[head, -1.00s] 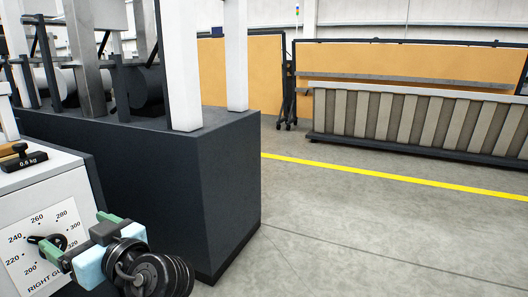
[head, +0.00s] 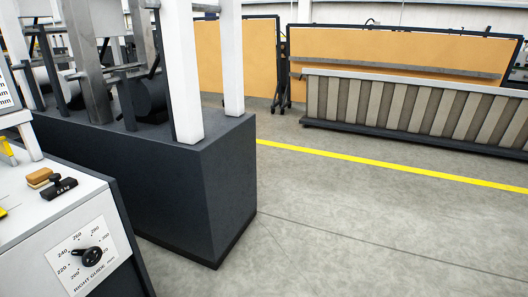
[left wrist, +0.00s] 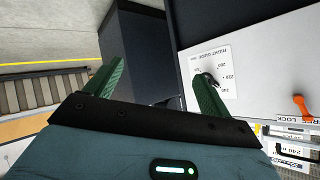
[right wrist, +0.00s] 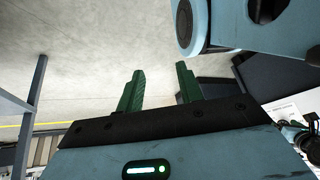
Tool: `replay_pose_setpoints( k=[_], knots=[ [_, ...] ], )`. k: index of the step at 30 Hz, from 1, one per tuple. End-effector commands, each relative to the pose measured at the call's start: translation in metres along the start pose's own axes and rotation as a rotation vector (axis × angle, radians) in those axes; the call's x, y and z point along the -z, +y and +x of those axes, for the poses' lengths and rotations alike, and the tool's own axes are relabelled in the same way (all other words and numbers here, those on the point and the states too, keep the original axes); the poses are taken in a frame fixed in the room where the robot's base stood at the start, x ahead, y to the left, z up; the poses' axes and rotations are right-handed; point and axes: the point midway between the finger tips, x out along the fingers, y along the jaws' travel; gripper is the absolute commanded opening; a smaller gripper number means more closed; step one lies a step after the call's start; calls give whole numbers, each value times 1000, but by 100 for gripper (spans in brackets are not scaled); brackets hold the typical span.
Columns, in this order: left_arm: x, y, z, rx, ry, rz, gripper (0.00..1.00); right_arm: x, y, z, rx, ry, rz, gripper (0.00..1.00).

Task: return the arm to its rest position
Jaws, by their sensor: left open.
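Neither gripper shows in the head view. In the left wrist view my left gripper (left wrist: 159,68) is open, with its two green fingers apart and nothing between them. The right guide dial (left wrist: 208,80) shows close to its right finger; I cannot tell whether they touch. The dial (head: 92,257) also shows in the head view, on the white sloping panel (head: 50,235), and is clear of any gripper there. In the right wrist view my right gripper (right wrist: 161,68) is open and empty, with floor beyond it.
A dark machine base (head: 190,185) with white posts (head: 183,70) stands beyond the panel. A black-handled stamp (head: 60,188) and a wooden block (head: 40,177) lie on the panel top. Grey floor (head: 340,220) is clear on the right, up to a slatted barrier (head: 400,105).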

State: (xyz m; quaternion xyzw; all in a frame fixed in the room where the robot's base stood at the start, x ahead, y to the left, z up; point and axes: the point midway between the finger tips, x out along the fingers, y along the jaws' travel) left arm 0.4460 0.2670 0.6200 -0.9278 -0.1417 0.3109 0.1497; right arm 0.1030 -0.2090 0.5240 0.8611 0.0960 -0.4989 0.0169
Motion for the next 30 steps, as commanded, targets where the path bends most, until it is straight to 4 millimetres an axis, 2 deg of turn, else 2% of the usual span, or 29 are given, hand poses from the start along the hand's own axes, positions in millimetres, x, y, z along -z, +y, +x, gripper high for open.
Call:
replay_pose_setpoints(
  k=[1, 6, 9, 15, 18, 21, 24, 30],
  knots=[
    [-9, -1, -21, -50, -19, 14, 82, 16, -1, -14, -1, 18, -1, 36],
    [-49, 5, -80, -213, -76, 34, 82, 44, -4, -42, -2, 51, -1, 36],
    [-65, 4, -120, -300, -98, 28, 82, 63, -5, -58, -4, 76, -3, 36],
    [-77, -5, -200, -443, -113, -11, 82, 120, -4, -90, -15, 174, -11, 36],
    [-77, -10, -231, -490, -108, -36, 82, 143, -3, -103, -20, 213, -15, 36],
    [-77, -14, -251, -520, -102, -56, 82, 157, -3, -110, -23, 240, -18, 36],
    [-79, -16, -262, -536, -101, -70, 82, 165, -3, -114, -24, 256, -18, 36],
    [-84, -16, -266, -543, -109, -73, 82, 163, -4, -113, -23, 253, -17, 36]
  ],
)
